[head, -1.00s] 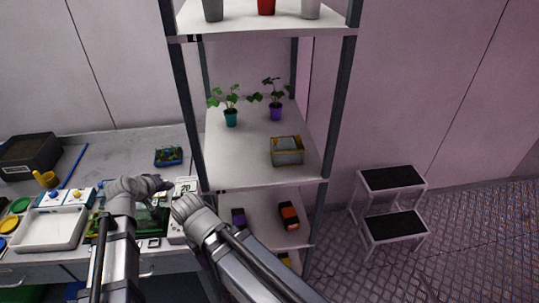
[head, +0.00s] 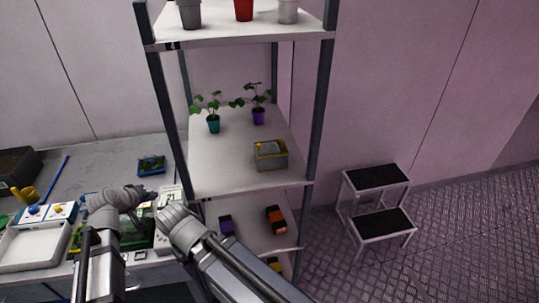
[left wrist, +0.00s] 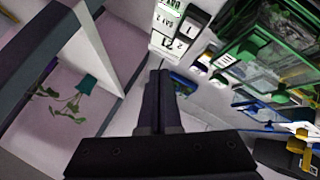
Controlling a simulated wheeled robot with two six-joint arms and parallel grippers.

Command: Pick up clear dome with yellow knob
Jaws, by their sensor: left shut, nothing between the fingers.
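I cannot make out a clear dome with a yellow knob for certain in either view. My left gripper (head: 150,196) is over the bench beside the rack. In the left wrist view its dark fingers (left wrist: 158,100) are together with nothing between them. My right arm reaches in from the lower right; its wrist is close to the left gripper, and its fingers cannot be made out.
The rack's middle shelf (head: 215,178) holds two potted plants (head: 213,124) and a box (head: 270,154). A rack post stands just right of my grippers. A white tray (head: 30,246) lies on the bench. A step stool (head: 378,178) stands on the floor at right.

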